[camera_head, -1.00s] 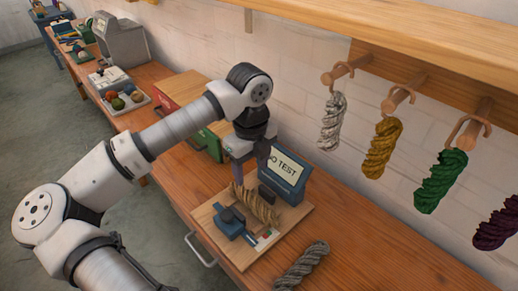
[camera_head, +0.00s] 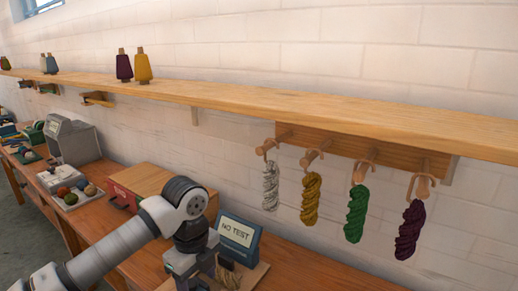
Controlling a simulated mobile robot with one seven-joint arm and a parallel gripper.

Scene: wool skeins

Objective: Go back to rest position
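My arm reaches in from the lower left. My gripper (camera_head: 190,280) points down at the bottom edge, beside the tester; its fingertips are cut off or hidden, so I cannot tell if it is open or shut. The blue tester display (camera_head: 238,237) reads "NO TEST". Part of a tan skein (camera_head: 229,279) shows on the board (camera_head: 257,275) below the display. On the wall pegs hang a white-grey skein (camera_head: 270,187), a yellow skein (camera_head: 311,199), a green skein (camera_head: 356,214) and a purple skein (camera_head: 410,230).
A long wooden shelf (camera_head: 300,110) runs along the wall, with a purple cone (camera_head: 124,66) and a yellow cone (camera_head: 143,67). On the bench stand a wooden-topped box (camera_head: 150,178), a tray of balls (camera_head: 66,190) and a grey machine (camera_head: 72,141).

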